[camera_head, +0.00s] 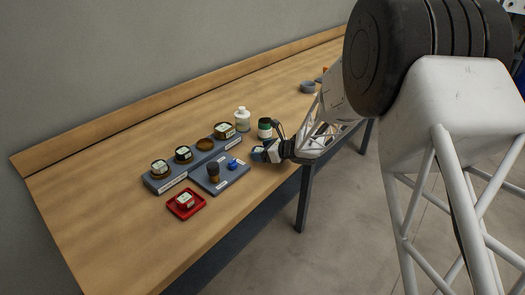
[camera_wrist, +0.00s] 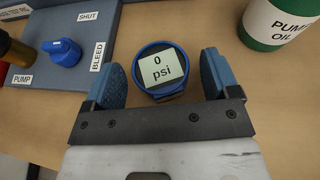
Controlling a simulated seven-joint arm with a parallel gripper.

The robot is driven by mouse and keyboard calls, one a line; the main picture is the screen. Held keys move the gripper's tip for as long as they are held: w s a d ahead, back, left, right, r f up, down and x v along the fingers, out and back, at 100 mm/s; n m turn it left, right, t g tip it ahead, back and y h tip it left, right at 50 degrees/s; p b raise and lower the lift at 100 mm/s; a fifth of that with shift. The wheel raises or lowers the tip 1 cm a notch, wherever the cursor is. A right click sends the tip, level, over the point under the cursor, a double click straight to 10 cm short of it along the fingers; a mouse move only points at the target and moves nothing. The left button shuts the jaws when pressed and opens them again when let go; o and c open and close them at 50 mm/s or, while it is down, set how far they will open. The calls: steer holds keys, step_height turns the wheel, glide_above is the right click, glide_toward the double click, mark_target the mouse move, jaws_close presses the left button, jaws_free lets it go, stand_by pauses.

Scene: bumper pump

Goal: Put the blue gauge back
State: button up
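The blue gauge (camera_wrist: 160,68), a round blue-rimmed dial reading "0 psi", is on the wooden table between the fingers of my gripper (camera_wrist: 164,74) in the wrist view. The fingers are open, with a narrow gap on each side of the gauge. In the head view my gripper (camera_head: 264,151) is low over the table, right of the grey pump board (camera_head: 206,183); the gauge is hard to separate from the blue fingertips there. A grey rack (camera_head: 170,182) holds several gauges; one round brown seat (camera_head: 205,144) on it looks empty.
A red tray (camera_head: 174,210) with a gauge (camera_head: 185,200) sits near the front edge. The board carries a blue knob (camera_wrist: 62,51) and a dark-and-amber cylinder (camera_head: 213,171). A white bottle (camera_head: 242,120) and the green-and-white pump oil bottle (camera_wrist: 278,22) stand behind my gripper.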

stand_by(0.3)
steer(key=shift+r, duration=0.2)
steer(key=v, duration=1.2)
steer(key=shift+s+f, duration=0.1)
stand_by(0.4)
